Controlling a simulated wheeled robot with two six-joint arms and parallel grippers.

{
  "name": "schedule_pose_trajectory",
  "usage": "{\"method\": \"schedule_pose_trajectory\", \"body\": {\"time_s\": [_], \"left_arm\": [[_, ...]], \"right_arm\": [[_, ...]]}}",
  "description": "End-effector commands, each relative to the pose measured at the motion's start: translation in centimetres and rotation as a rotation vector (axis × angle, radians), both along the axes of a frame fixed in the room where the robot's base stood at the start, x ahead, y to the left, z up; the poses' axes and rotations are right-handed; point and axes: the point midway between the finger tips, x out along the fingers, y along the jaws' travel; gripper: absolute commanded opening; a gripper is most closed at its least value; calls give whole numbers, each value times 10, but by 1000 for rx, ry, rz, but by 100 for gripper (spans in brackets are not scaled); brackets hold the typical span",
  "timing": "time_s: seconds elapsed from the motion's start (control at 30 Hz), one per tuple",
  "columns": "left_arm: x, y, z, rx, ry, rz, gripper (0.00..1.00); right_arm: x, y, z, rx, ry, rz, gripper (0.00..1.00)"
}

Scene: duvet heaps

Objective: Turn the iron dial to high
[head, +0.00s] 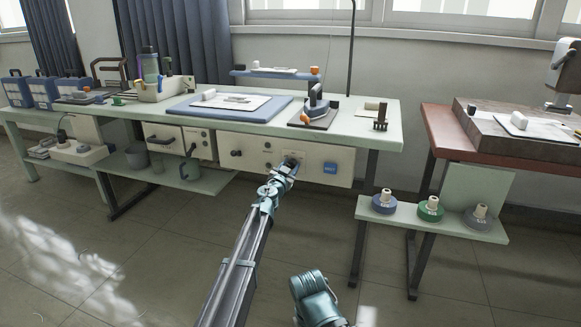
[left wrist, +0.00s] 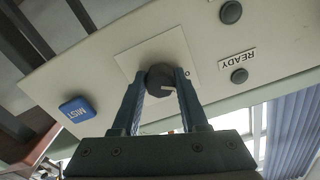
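The iron dial (left wrist: 160,79) is a round black knob with a white pointer mark, on a pale square plate (left wrist: 128,57) in the left wrist view. That view shows the panel upside down. My left gripper (left wrist: 161,80) has one finger on each side of the dial, seemingly touching it. In the head view my left gripper (head: 290,163) is against the cream front panel (head: 320,166) under the bench top and covers most of the dial. Most of the plate's lettering is hidden by the fingers. My right gripper is out of view.
A blue MIST button (left wrist: 76,108) and dark round buttons, one near a READY label (left wrist: 237,58), share the panel. The iron (head: 316,103) stands on its rest on the bench (head: 375,128).

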Motion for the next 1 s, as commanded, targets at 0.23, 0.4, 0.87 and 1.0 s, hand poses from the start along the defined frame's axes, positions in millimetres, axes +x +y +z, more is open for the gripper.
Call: {"method": "schedule_pose_trajectory", "body": {"time_s": [0.23,0.4,0.87,1.0], "left_arm": [[0,0,0,0,0,0,0],[0,0,0,3,-1,0,0],[0,0,0,226,-73,-1,0],[0,0,0,353,-114,-1,0]], "right_arm": [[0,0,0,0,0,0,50],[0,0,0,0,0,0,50],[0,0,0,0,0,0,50],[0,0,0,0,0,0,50]]}}
